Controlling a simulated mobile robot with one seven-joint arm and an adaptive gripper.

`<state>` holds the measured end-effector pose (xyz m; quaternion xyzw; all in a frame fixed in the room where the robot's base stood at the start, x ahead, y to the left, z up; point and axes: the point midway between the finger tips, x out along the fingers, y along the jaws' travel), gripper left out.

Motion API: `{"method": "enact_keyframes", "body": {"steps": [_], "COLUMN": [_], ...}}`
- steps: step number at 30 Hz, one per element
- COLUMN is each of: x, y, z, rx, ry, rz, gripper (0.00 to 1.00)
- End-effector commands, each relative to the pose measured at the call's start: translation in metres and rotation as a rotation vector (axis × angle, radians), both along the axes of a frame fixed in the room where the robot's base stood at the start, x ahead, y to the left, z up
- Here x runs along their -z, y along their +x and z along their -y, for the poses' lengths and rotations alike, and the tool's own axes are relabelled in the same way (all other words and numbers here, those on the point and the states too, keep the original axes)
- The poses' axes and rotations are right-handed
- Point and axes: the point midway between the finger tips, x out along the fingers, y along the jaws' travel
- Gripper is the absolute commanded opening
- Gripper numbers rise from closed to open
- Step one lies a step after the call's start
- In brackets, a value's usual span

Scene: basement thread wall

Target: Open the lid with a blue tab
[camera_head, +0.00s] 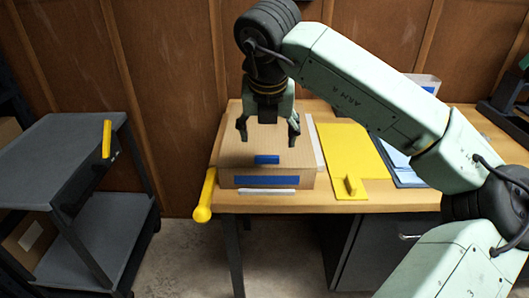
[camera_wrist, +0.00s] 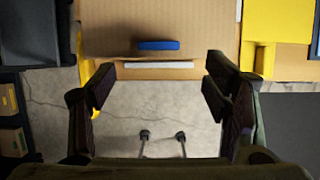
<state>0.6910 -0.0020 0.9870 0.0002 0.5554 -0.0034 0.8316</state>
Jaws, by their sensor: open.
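A cardboard box with a lid (camera_head: 235,150) stands near the left end of the wooden desk, and the lid looks closed. A blue tab (camera_head: 267,160) sits at the lid's front edge, above a blue strip on the box front (camera_head: 267,180). My gripper (camera_head: 268,140) is open and empty, and shows over the lid, behind the tab in the head view. In the wrist view the blue tab (camera_wrist: 158,45) lies ahead of and between my open fingers (camera_wrist: 160,85), apart from them. Height above the lid is hard to tell.
A yellow board with a small upright piece (camera_head: 350,160) lies right of the box. A yellow rod (camera_head: 204,198) with a rounded end stands at the desk's left edge. A grey cart (camera_head: 70,150) is at left, with floor between. A white strip (camera_head: 267,191) lies before the box.

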Motion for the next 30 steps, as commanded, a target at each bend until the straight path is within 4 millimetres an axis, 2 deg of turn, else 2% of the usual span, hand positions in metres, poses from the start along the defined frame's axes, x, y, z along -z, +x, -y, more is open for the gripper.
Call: {"method": "enact_keyframes", "body": {"steps": [6, 13, 18, 25, 30], "x": [0.039, 0.069, 0.078, 0.079, 0.079], "y": [0.016, 0.029, 0.032, 0.032, 0.032], "z": [-0.001, -0.002, -0.002, -0.002, -0.002], "rx": [-0.004, -0.005, -0.006, -0.006, -0.006], "ry": [0.005, 0.005, 0.004, 0.003, 0.003], "rz": [-0.004, -0.002, -0.001, 0.0, 0.0], "gripper": [0.7, 0.7, 0.7, 0.7, 0.6]}}
